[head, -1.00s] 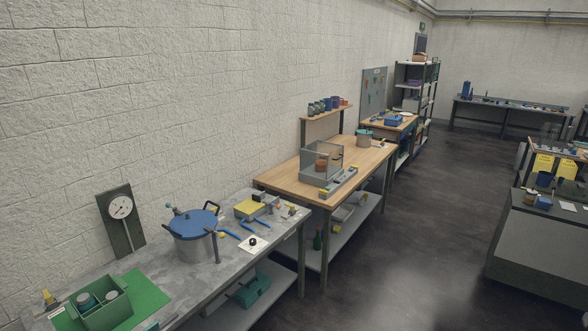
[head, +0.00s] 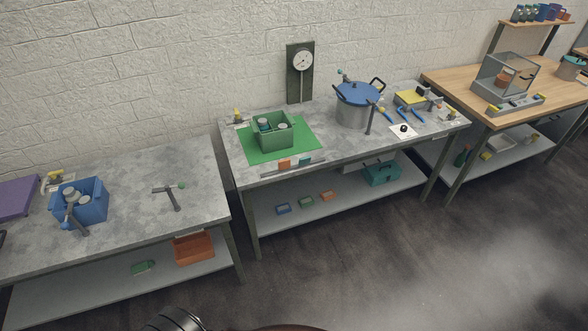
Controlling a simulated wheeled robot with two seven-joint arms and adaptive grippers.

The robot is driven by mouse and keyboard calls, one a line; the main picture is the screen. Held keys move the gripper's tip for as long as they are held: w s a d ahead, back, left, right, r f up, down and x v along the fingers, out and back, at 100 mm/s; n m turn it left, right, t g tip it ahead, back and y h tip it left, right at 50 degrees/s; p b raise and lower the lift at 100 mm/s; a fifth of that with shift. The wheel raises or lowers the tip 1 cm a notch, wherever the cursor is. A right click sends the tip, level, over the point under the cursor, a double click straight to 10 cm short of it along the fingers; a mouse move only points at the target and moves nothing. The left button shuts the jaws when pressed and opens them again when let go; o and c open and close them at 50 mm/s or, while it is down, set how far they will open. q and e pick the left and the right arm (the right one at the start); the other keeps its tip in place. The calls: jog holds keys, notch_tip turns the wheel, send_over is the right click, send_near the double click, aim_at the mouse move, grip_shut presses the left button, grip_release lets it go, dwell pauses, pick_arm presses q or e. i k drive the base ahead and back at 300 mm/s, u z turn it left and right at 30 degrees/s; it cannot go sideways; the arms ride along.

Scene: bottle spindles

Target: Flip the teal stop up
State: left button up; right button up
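A grey metal T-shaped fitting (head: 166,190) stands on the left grey bench. A small teal knob (head: 182,185) sits at the right end of its bar, and the bar lies roughly level. Another small bluish-teal knob (head: 341,72) shows on a post behind the blue-lidded pot; it is too small to tell which of the two is the stop. Neither of my grippers is in view.
A blue crate (head: 92,211) with grey jars stands left of the fitting on the left bench (head: 130,235). The middle bench holds a green box (head: 272,143) on a green mat and the pot (head: 352,112). Bench top around the fitting is clear.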

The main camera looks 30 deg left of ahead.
aim_at(304, 160)
jog(key=u, duration=0.8)
jog(key=i, duration=1.45)
jog(key=z, duration=0.6)
